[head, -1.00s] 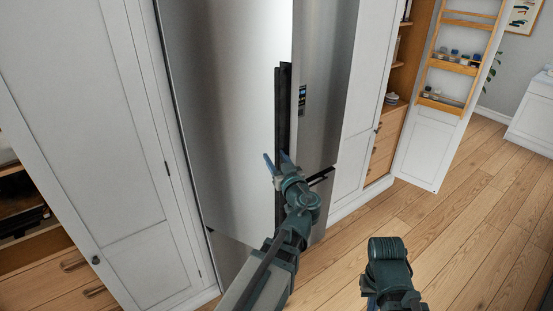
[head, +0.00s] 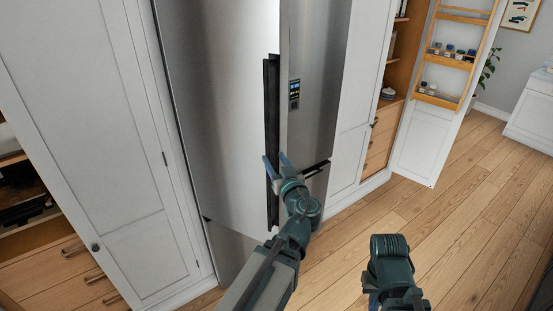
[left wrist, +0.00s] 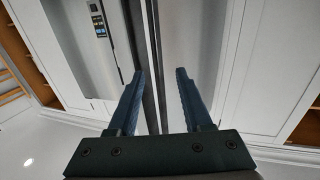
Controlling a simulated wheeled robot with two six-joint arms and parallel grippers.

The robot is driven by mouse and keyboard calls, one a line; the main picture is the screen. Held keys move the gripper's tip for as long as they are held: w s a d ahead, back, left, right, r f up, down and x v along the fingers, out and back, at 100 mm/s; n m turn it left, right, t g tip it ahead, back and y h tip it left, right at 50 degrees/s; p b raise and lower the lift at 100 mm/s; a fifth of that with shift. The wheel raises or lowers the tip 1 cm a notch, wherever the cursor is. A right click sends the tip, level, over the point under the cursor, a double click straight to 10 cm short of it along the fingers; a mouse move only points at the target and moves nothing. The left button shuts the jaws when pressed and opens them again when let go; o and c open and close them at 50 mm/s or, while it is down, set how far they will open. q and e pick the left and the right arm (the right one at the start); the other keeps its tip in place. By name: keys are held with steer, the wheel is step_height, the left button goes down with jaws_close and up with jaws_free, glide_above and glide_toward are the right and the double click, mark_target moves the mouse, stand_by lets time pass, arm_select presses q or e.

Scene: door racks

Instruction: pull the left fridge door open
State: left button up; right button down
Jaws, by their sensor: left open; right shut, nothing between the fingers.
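The left fridge door (head: 220,95) is a tall steel panel in the head view; I cannot tell any gap at its edge. A dark vertical handle strip (head: 271,100) runs along its right edge. My left gripper (head: 275,158) is open at the lower part of this strip. In the left wrist view the gripper (left wrist: 160,72) has the dark strip (left wrist: 157,40) between its spread fingers, nearer the left finger, with the fingers not closed on it. My right gripper (head: 384,299) is low in the head view, away from the fridge, its fingers mostly hidden.
The right steel door (head: 312,80) with a small display (head: 294,93) stands beside the strip. White cabinets flank the fridge; a white cabinet door (head: 424,150) with wooden racks hangs open at right. The wooden floor (head: 460,225) at right is clear.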

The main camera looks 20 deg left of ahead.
arm_select(q)
steer(key=shift+w+a+f, duration=0.1)
steer(key=shift+w+a, duration=0.05)
steer(key=shift+a, duration=0.05)
steer(key=shift+w+f, duration=0.15)
steer(key=shift+c, duration=1)
steer(key=shift+f+b, duration=0.3)
steer(key=shift+b, duration=0.15)
steer(key=shift+c, duration=1.2)
steer(key=f+b, duration=0.1)
steer(key=f+m+b, duration=0.1)
steer(key=f+b, duration=0.1)
steer(key=shift+w+d+f+g+y+b, duration=0.2)
steer(key=shift+d+f+g+y+b, duration=0.1)
steer(key=shift+g, duration=0.1)
jaws_close()
steer(key=w+d+f+m+g+y+b, duration=0.1)
steer(key=f+m+b, duration=0.5)
steer(key=f+b, duration=0.6)
steer(key=w+d+f+m+g+y+b, duration=0.1)
steer(key=d+f+m+g+b, duration=0.3)
steer(key=f+b, duration=0.9)
steer(key=shift+w+d+f+m+y, duration=0.25)
steer(key=shift+d+m+y, duration=0.15)
steer(key=shift+m+y, duration=0.5)
